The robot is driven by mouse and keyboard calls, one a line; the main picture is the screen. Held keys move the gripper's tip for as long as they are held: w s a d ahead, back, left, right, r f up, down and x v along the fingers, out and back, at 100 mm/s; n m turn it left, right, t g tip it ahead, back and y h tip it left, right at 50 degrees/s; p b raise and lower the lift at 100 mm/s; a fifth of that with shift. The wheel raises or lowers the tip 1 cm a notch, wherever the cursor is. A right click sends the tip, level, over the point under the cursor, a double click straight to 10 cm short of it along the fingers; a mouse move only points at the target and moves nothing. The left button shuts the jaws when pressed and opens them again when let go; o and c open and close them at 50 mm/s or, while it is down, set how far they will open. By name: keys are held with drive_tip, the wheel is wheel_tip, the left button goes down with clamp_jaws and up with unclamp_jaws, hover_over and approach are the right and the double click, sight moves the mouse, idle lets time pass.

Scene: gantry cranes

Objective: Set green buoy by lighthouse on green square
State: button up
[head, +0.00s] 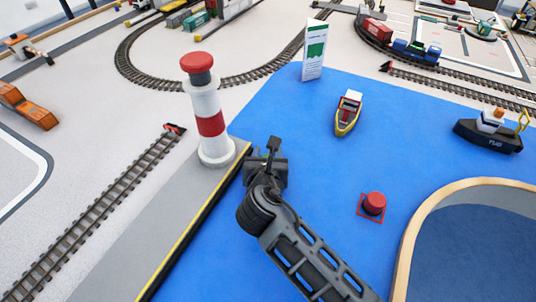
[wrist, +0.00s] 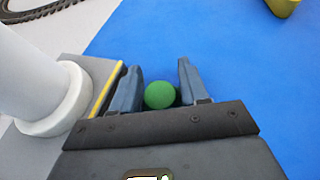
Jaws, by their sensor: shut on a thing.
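The green buoy (wrist: 160,95) shows as a round green top between the two fingers of my gripper (wrist: 160,68) in the wrist view. My gripper is shut on it, over the blue water area. In the head view my gripper (head: 268,150) hides the buoy. The white lighthouse (head: 203,146) with a red band and red top stands upright on the grey quay, just left of my gripper. Its white base (wrist: 62,112) also shows at the left of the wrist view. The green square is not visible in either view; I cannot tell whether my gripper covers it.
A red buoy (head: 374,203) stands on a red-edged square to the right. A yellow boat (head: 347,115), a dark tug (head: 488,135) and a green-and-white sign (head: 313,52) are farther back. A wood-rimmed basin (head: 412,235) is at front right. Blue surface between them is clear.

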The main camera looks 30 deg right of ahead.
drive_tip(key=shift+f, duration=0.1)
drive_tip(key=o, duration=0.8)
drive_tip(key=shift+s+a+r+p, duration=0.1)
drive_tip(key=shift+s+r+p, duration=0.1)
drive_tip(key=shift+r+p, duration=0.2)
drive_tip(key=p+v, duration=0.7)
drive_tip(key=v, duration=0.3)
drive_tip(key=shift+r+p, duration=0.1)
drive_tip(key=shift+p, duration=0.25)
drive_tip(key=shift+s+a+p, duration=0.35)
drive_tip(key=shift+s, duration=0.2)
